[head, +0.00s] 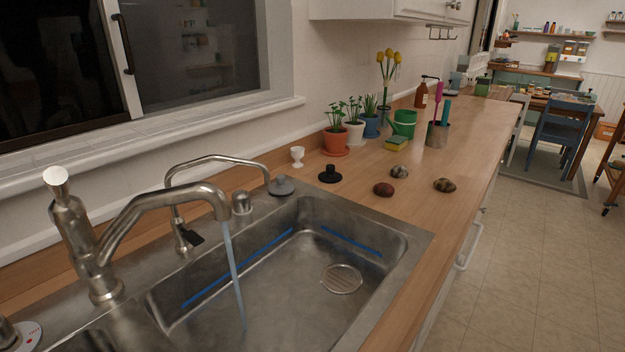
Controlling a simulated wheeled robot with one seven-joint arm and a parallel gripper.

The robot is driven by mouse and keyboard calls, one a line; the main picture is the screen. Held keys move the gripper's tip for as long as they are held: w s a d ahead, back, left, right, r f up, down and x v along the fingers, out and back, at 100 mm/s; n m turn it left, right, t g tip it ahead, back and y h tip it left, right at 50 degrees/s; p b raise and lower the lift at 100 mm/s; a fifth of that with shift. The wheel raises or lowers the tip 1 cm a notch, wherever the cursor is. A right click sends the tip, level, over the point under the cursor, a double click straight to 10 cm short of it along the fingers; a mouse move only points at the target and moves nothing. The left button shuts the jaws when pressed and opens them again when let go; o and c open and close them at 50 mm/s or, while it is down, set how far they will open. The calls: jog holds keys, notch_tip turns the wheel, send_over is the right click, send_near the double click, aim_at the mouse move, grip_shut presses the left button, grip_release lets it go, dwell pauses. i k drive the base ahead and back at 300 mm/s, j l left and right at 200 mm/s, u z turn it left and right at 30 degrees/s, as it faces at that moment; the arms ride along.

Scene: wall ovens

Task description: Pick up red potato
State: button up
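A small dark red, rounded object (383,189), which looks like the red potato, lies on the wooden counter (430,215) just beyond the sink's far right corner. Two similar brownish, mottled lumps lie near it: one (399,171) behind it and one (444,185) to its right. All three are apart from each other. My gripper is not in view.
A metal sink (408,245) with a running faucet (140,210) fills the foreground. A black stopper-like item (330,174), a white egg cup (297,156), potted plants (335,141), a yellow-green sponge (396,143) and a green bucket (404,123) stand behind. Floor (540,250) at right is clear.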

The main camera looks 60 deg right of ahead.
aim_at(383, 189)
jog(key=k+l, duration=0.15)
jog(key=l, duration=0.3)
jog(key=k+l, duration=0.1)
jog(key=l, duration=0.3)
jog(key=k+l+u, duration=0.1)
jog(key=l, duration=0.35)
jog(key=k+l, duration=0.2)
jog(key=l, duration=0.2)
jog(key=k+l+u, duration=0.1)
jog(key=l, duration=0.35)
jog(key=k+l, duration=0.2)
jog(key=l, duration=0.2)
jog(key=k+l, duration=0.15)
jog(key=l, duration=0.25)
jog(key=k+l+u, duration=0.1)
jog(key=l, duration=0.3)
jog(key=k, duration=0.05)
